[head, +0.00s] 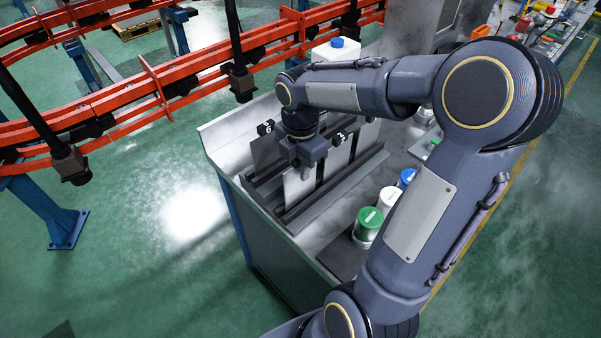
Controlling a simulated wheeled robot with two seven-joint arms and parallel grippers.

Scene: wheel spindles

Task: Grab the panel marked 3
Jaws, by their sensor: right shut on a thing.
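My right gripper (308,160) points down over the rack (330,188) on the bench and is shut on the top edge of a grey panel (298,188). That panel stands upright in the rack's slot; its own mark is hidden by the gripper. Another panel (264,151) stands behind it to the left, next to a black tag reading 6 (265,128). A further panel (337,160) stands to the right, with a black tag (341,137) whose digit I cannot read surely. My left gripper is not in view.
Green (368,223), white (390,201) and blue-lidded (406,178) containers stand right of the rack, close to my right arm. A white canister with a blue cap (337,48) is behind. An orange overhead rail (170,75) with hanging black rods runs along the back left.

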